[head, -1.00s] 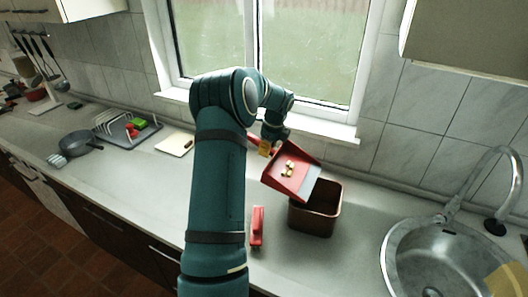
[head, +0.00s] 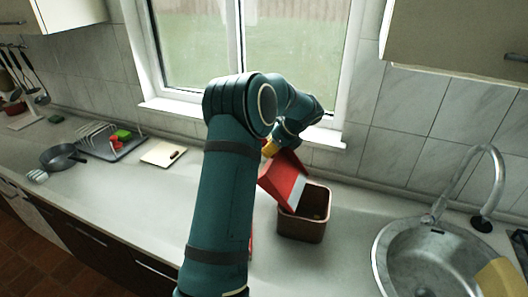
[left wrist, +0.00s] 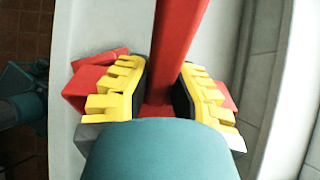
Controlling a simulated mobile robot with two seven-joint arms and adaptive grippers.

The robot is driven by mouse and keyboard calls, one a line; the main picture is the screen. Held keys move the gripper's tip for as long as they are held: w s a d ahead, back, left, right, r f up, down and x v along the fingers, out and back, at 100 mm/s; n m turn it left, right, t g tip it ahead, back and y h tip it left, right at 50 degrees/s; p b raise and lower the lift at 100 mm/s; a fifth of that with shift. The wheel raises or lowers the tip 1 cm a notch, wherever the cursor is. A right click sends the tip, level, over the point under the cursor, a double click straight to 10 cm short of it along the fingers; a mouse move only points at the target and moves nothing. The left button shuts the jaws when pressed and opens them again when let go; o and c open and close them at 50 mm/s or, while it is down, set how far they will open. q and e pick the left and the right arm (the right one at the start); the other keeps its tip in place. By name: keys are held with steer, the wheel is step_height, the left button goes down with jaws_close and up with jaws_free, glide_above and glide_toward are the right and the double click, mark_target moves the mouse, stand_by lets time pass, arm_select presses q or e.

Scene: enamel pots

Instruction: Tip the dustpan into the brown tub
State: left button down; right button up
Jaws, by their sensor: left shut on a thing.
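The red dustpan (head: 283,178) with a grey lip is tilted steeply, its lip down over the brown tub (head: 301,230). The tub stands upright on the counter, its opening partly covered by the pan. My left gripper (head: 270,149) is at the pan's upper end, mostly hidden by my arm. In the left wrist view its yellow fingers are shut on the red handle (left wrist: 177,45). No pale pieces show on the visible part of the pan. Small specks may lie inside the tub, but they are too small to tell. My right gripper is not recognisable in view.
The metal sink (head: 415,262) and tap lie to the right. A red object (head: 251,243) is mostly hidden behind my arm. A cutting board (head: 163,153), dish rack (head: 110,146) and pan (head: 62,157) stand at left. The window wall is close behind.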

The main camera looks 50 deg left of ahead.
arm_select(q)
steer(key=w+d+r+g+y, duration=0.1)
steer(key=w+d+r+y, duration=0.1)
steer(key=d+y, duration=0.1)
steer(key=shift+w+d+r+g+p, duration=0.2)
steer(key=shift+w+d+g+p, duration=0.25)
steer(key=shift+d, duration=0.45)
stand_by(1.0)
